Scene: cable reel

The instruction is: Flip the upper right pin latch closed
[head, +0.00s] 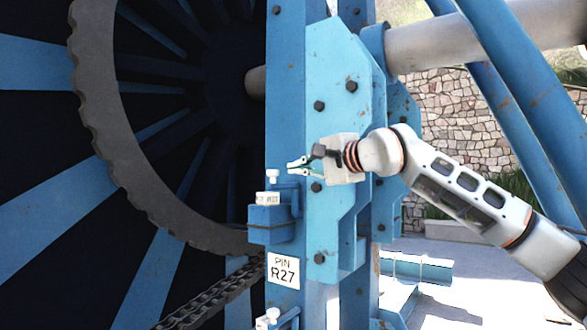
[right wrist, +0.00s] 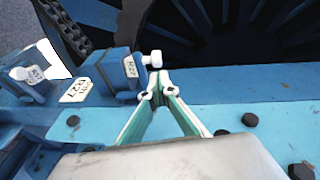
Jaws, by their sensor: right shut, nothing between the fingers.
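The upper pin latch is a blue block (head: 270,222) with a white label and a small white knob (head: 272,176) above it, on the blue upright. In the right wrist view the labelled block (right wrist: 122,72) and its white knob (right wrist: 153,59) lie just beyond my fingertips. My right gripper (head: 291,168) is shut and empty, beside the knob on its right. In the right wrist view its white fingertips (right wrist: 158,93) meet close to the knob; I cannot tell whether they touch it. My left gripper is not in view.
A white "PIN R27" sign (head: 283,271) is below the block. A second, lower latch (head: 268,318) shows at the bottom edge. The large toothed reel rim (head: 120,160) and a chain (head: 215,294) are at left. Dark bolts stud the blue plate (head: 335,110) behind my gripper.

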